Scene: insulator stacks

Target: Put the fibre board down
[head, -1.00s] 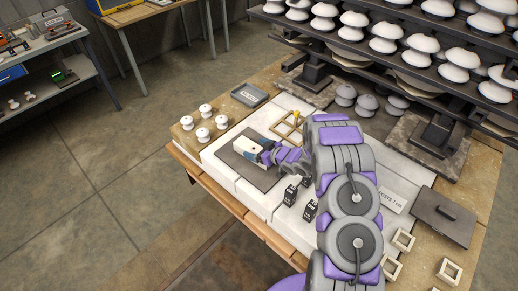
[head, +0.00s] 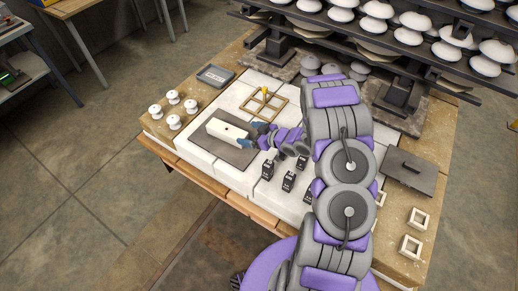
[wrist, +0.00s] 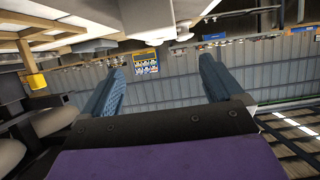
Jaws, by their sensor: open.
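A cream block with a small dark hole (head: 228,130) lies on a dark grey flat board (head: 236,160) at the left of the white table top. I cannot tell for sure which of these is the fibre board. My gripper (head: 261,134) is just right of the cream block's end, with its blue fingers apart. In the wrist view my gripper (wrist: 160,84) shows both fingers spread with nothing held between them. Whether a finger still touches the block is too small to tell.
Several white insulators (head: 173,97) stand at the left edge. A grey tray (head: 215,76) and a wooden frame (head: 262,104) lie behind. Several black blocks (head: 288,181) stand near my arm. A dark plate with a handle (head: 409,170) lies right. A loaded rack stands behind.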

